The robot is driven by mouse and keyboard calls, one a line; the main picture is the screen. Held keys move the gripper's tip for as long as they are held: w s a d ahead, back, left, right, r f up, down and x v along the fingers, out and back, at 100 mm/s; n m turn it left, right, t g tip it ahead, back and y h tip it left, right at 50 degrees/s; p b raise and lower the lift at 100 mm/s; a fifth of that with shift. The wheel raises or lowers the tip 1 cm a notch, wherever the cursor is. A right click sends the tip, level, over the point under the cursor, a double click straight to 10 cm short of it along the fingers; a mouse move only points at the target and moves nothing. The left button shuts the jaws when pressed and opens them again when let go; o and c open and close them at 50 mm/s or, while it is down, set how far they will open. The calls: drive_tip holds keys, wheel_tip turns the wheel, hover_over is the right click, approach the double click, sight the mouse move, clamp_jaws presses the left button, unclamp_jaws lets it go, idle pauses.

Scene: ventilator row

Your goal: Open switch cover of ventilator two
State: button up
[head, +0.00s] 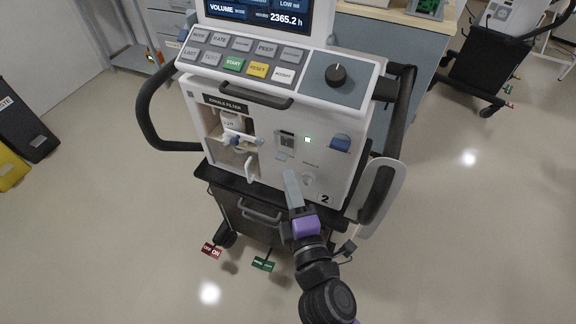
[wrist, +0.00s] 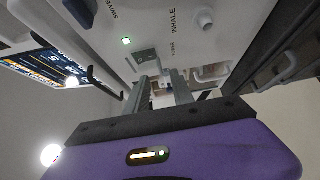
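Ventilator two (head: 345,165), a white box with a "2" label at its lower right, faces me. Its small grey and dark switch unit (head: 287,140) is in the middle of the front panel. In the wrist view the grey switch unit (wrist: 146,58) shows beside the panel lettering, just beyond my fingers. I cannot clearly tell the cover's position. My gripper (head: 290,174) is below the switch, in front of the lower panel. In the wrist view my gripper (wrist: 161,80) has its two grey fingers apart with nothing held between them.
A green light (head: 308,140) and a blue knob (head: 340,143) are right of the switch. An open filter bay (head: 232,140) is to the left. A dark handle (head: 256,94) juts out above. Black side rails and a white-backed pad (head: 380,190) flank the machine.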

sight(282, 161)
drive_tip(key=shift+p+x, duration=0.3)
drive_tip(key=shift+x, duration=2.7)
drive_tip(key=shift+a, duration=0.1)
clamp_jaws()
